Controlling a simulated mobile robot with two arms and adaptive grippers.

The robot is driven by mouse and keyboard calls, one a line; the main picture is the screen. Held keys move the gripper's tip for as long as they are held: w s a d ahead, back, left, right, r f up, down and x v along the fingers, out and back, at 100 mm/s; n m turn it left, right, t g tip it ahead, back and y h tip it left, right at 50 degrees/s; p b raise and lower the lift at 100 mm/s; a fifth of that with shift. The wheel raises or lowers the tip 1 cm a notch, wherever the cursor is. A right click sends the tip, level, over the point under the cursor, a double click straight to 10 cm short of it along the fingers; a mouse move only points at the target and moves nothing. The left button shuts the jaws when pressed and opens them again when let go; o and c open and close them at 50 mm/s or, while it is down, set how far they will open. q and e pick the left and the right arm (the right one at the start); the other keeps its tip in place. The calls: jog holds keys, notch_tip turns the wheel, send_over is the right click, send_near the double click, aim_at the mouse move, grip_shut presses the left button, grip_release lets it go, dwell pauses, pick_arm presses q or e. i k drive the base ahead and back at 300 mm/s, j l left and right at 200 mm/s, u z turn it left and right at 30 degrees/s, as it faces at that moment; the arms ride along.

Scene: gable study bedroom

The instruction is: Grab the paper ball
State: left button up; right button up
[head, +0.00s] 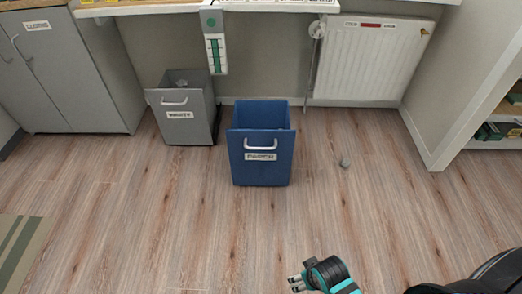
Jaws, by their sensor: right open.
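A small grey crumpled ball (344,163), which looks like the paper ball, lies on the wooden floor to the right of the blue bin. It is apart from the bin and nothing touches it. My right gripper (295,283) is at the bottom of the head view, nearer to me than the ball and left of it. It is open, and no object shows between its fingers. My left gripper is not in view.
A blue bin (261,172) labelled paper stands mid-floor. A grey bin (182,128) stands behind it to the left. A white radiator (368,62) hangs at the back right. A shelf unit (470,100) stands at the right. Floor around the ball is clear.

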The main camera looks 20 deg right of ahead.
aim_at(345, 162)
jog(key=z, duration=1.35)
